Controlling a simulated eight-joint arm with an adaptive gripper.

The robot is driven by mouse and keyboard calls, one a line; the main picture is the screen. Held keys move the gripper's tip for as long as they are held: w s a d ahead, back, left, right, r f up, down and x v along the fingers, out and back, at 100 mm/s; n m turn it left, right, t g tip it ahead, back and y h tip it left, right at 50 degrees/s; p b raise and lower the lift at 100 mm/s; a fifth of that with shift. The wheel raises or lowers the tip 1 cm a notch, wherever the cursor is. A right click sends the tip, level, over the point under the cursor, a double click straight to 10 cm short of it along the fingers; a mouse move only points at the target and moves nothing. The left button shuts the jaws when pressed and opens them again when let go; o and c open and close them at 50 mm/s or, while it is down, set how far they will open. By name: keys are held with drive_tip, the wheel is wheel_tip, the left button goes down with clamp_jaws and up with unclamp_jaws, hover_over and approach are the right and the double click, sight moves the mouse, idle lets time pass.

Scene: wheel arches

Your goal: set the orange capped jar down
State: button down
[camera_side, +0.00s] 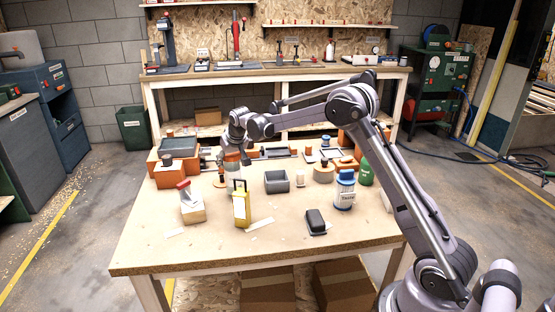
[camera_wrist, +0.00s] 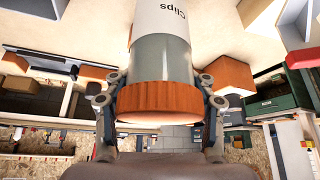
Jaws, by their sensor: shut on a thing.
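The orange capped jar (camera_wrist: 160,55) fills the middle of the wrist view. It has a grey body, a white label reading "Clips" and a ribbed orange cap. My gripper (camera_wrist: 160,105) is shut on it, with a finger on each side near the cap. In the side view my gripper (camera_side: 236,143) points down over the left middle of the workbench (camera_side: 200,245). The jar (camera_side: 231,157) hangs below it and looks roughly upright. Its lower end is partly hidden behind a yellow item, so I cannot tell whether it touches the bench.
The yellow item (camera_side: 241,208) stands just in front of the jar. A red-topped bottle on a block (camera_side: 191,207) is front left, a grey open bin (camera_side: 277,181) is to the right, and an orange box (camera_side: 178,176) is to the left.

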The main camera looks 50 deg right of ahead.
drive_tip(key=shift+f, duration=0.85)
drive_tip(key=shift+c, duration=2.2)
unclamp_jaws()
drive_tip(key=shift+f, duration=0.1)
drive_tip(key=s+a+r+n, duration=0.1)
drive_tip(key=s+a+r, duration=0.3)
drive_tip(key=s+r, duration=0.35)
drive_tip(key=s+a+r, duration=0.4)
drive_tip(key=s+r, duration=0.2)
drive_tip(key=r, duration=0.2)
drive_tip(key=s+a+f+n, duration=0.1)
drive_tip(key=s+a+f, duration=0.1)
drive_tip(key=s, duration=0.6)
drive_tip(key=s+a+f+n+t+y, duration=0.1)
drive_tip(key=s+a+f, duration=0.1)
drive_tip(key=s+a, duration=0.3)
drive_tip(key=s+a+f+n+y, duration=0.1)
drive_tip(key=s+a+f, duration=0.1)
drive_tip(key=s, duration=0.8)
drive_tip(key=shift+s+a+n+t, duration=0.3)
drive_tip(key=shift+s+a, duration=0.1)
drive_tip(key=shift+a, duration=0.25)
